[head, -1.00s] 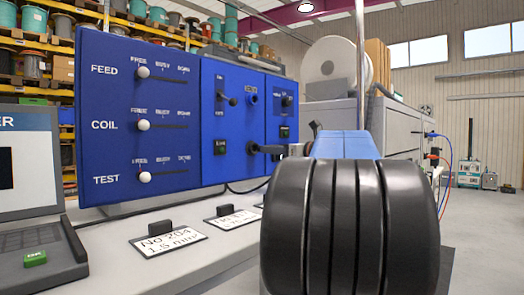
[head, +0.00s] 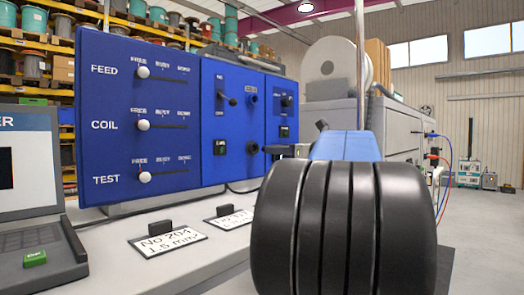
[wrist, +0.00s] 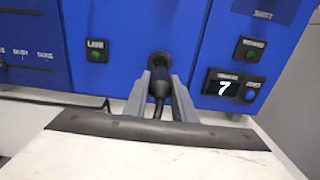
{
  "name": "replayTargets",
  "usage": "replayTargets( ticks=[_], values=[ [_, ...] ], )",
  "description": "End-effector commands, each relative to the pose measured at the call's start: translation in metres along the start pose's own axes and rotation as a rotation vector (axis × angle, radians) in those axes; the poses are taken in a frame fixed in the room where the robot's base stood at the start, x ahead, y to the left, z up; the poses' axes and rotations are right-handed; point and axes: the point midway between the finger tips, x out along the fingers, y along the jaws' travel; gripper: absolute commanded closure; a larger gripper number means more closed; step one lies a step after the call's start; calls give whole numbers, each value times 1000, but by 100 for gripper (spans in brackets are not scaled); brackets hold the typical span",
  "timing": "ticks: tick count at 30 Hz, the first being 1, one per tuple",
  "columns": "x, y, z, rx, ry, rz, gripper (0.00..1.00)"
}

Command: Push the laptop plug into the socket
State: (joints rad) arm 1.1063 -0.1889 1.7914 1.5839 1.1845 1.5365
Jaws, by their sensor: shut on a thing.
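My gripper (wrist: 158,96) is shut on the black laptop plug (wrist: 159,84), with one grey finger on each side of it. A dark cable runs back from the plug between the fingers. The dark round socket (wrist: 160,60) is in the blue panel, straight ahead of the plug in the wrist view. In the head view the socket (head: 252,147) shows just left of the plug (head: 276,149), with a small gap between them. The gripper itself is mostly hidden behind my arm there. The laptop (head: 30,190) stands at the left edge with its screen on.
The blue panel (head: 140,110) carries sliders, a switch, buttons and another dark round fitting (head: 252,98) above the socket. A white bench (head: 190,262) with label cards lies below. In the wrist view a numeric display (wrist: 232,88) sits right of the socket.

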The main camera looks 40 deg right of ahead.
Motion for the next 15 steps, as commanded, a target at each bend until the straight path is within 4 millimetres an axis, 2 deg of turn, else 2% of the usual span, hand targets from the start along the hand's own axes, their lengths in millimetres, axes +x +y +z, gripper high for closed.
replayTargets(
  ticks=[15],
  values=[
    [-34, 0, 0, 0, 0, -1, 100]
  ],
)
